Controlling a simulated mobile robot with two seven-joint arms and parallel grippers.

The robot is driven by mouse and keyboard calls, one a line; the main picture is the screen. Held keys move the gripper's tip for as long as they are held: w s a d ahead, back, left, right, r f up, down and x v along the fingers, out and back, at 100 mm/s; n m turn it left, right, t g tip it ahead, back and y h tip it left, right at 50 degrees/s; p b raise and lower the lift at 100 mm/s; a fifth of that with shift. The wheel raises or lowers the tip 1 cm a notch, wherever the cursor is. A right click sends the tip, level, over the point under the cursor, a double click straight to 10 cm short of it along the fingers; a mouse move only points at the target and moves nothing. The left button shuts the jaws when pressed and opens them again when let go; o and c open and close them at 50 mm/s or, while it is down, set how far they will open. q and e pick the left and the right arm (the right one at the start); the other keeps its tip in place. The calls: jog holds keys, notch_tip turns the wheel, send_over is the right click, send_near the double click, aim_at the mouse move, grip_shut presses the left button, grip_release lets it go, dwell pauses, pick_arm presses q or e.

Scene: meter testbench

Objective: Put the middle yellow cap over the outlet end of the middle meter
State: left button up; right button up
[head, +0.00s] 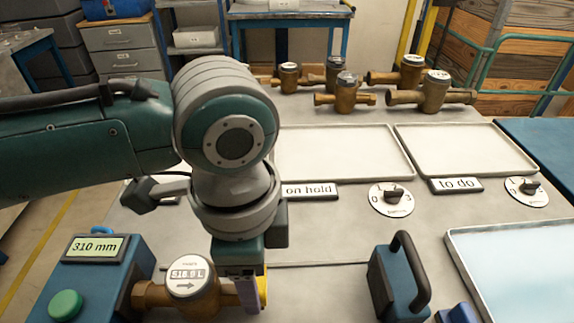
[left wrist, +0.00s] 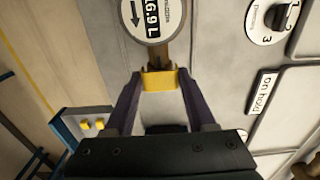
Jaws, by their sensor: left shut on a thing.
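A brass meter (head: 190,287) with a round white display and an arrow lies on the bench at the lower left of the head view. Its display and pipe also show at the top of the left wrist view (left wrist: 156,22). My left gripper (head: 249,292) is at the meter's right, arrow-side end, shut on a yellow cap (left wrist: 158,81). The cap is in line with the pipe end and appears to meet it; how far it is over the end I cannot tell. In the head view the cap is mostly hidden by the finger. My right gripper is not in view.
A blue box reading 310 mm (head: 95,247) is left of the meter; a blue block with a black handle (head: 400,278) is right. Several brass meters (head: 345,92) stand behind the white trays (head: 465,150).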

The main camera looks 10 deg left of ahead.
pick_arm(q)
jog(key=shift+f, duration=0.2)
dwell(0.4)
jog(key=shift+f+b, duration=0.5)
jog(key=shift+f, duration=0.2)
jog(key=o, duration=1.2)
notch_tip(320, 180, up, 7)
jog(key=p, duration=0.8)
jog(key=shift+r, duration=0.1)
